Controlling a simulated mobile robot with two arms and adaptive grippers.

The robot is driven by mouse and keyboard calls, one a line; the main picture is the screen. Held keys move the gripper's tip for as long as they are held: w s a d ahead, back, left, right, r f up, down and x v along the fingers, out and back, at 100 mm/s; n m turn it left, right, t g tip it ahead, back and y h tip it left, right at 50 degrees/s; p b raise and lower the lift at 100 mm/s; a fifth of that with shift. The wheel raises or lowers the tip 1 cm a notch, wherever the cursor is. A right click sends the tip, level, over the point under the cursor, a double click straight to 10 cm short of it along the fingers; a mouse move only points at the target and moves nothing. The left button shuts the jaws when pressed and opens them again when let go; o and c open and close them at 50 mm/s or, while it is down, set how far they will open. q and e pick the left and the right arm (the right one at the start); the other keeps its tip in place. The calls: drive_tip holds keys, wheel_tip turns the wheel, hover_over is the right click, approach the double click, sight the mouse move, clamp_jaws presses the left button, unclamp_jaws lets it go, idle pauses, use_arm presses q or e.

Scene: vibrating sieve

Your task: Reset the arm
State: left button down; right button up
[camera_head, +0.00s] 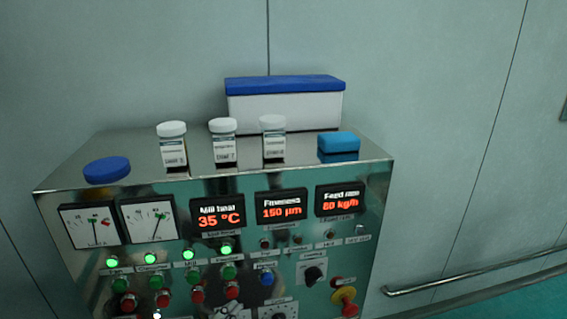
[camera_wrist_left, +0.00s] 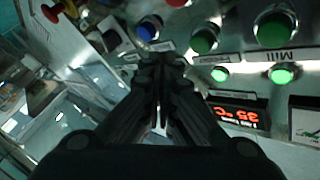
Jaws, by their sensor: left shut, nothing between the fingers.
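My left gripper (camera_wrist_left: 160,68) shows in the left wrist view, its dark fingers together and empty. Its tips are in front of the control panel (camera_head: 178,254), near the blue button (camera_wrist_left: 149,27) and a green button (camera_wrist_left: 205,38); I cannot tell the exact gap to the panel. In the head view I cannot make out the left gripper clearly. The panel fills the lower middle of the head view, with lit green lamps (camera_head: 189,254) and red displays reading 35 °C (camera_head: 217,214), 150 µm (camera_head: 281,205) and 80 kg/h (camera_head: 340,199). My right gripper is not in view.
On the cabinet top stand three white-capped jars (camera_head: 172,146), a blue round lid (camera_head: 107,170), a small blue box (camera_head: 338,142) and a white bin with a blue lid (camera_head: 285,104). A rail (camera_head: 470,271) runs along the wall at right.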

use_arm(q)
drive_tip(key=s+a+f+n+g+y, duration=0.2)
drive_tip(key=s+a+f, duration=0.1)
drive_tip(key=f, duration=0.9)
drive_tip(key=s+a+f+n+g+y, duration=0.2)
drive_tip(key=a+f+y, duration=0.1)
drive_tip(key=f, duration=0.8)
drive_tip(key=s+a+f+n+g+y, duration=0.2)
drive_tip(key=s+a+f+g, duration=0.1)
drive_tip(key=f, duration=0.9)
drive_tip(key=s+f+n+g, duration=0.1)
drive_tip(key=s+f+g, duration=0.2)
drive_tip(key=s+f, duration=0.4)
drive_tip(key=s+f+n+g+y, duration=0.1)
drive_tip(key=s+f, duration=0.6)
drive_tip(key=s, duration=0.7)
drive_tip(key=s+f+n+g+b, duration=0.1)
drive_tip(key=s+f+n+g, duration=0.1)
drive_tip(key=s+f+g, duration=0.2)
drive_tip(key=s+d+f, duration=0.1)
drive_tip(key=s+f, duration=0.2)
drive_tip(key=s, duration=0.4)
drive_tip(key=shift+g+y, duration=0.3)
